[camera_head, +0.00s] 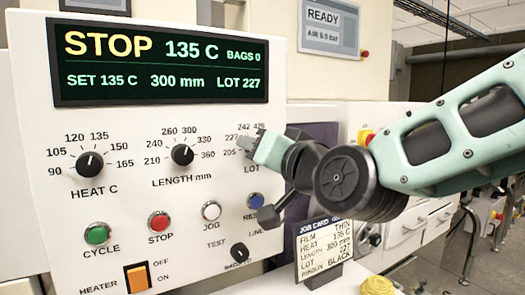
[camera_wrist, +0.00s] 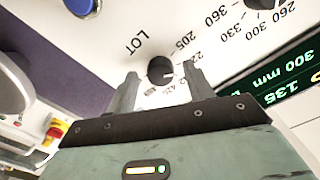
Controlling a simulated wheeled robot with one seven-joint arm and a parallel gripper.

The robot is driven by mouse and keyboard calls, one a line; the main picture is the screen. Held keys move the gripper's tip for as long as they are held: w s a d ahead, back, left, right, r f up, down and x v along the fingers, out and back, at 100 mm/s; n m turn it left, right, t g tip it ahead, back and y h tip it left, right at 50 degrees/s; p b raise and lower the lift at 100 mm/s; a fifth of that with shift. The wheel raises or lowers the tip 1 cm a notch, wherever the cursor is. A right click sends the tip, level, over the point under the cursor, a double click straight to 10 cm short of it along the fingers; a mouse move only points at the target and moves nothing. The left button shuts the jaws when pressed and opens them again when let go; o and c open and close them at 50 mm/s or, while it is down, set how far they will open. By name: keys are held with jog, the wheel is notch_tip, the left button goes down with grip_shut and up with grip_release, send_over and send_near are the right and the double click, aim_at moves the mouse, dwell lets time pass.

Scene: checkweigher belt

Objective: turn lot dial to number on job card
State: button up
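The black lot dial (camera_wrist: 160,70) shows in the wrist view between my fingertips, with a white pointer mark toward the right. In the head view my gripper hides it above the word LOT. My gripper (camera_head: 250,144) is open at the panel; its two grey fingers (camera_wrist: 163,88) stand apart on either side of the dial. I cannot tell whether they touch it. The display (camera_head: 160,62) reads STOP, 135 C, 300 mm, LOT 227, BAGS 0. The job card (camera_head: 323,249) reads film thin, heat 135 C, length 300 mm, lot 227, ribbon black.
The heat knob (camera_head: 89,163) and length knob (camera_head: 182,155) lie left of the lot dial. Below are green (camera_head: 97,234), red (camera_head: 159,222), white (camera_head: 211,211) and blue (camera_head: 255,201) buttons, the orange heater switch (camera_head: 137,278) and a test/line selector (camera_head: 240,253).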

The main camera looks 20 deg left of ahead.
jog(key=b+v, duration=0.1)
jog(key=v, duration=1.6)
jog(key=shift+s+b, duration=0.2)
jog(key=shift+b, duration=0.2)
jog(key=shift+d, duration=0.15)
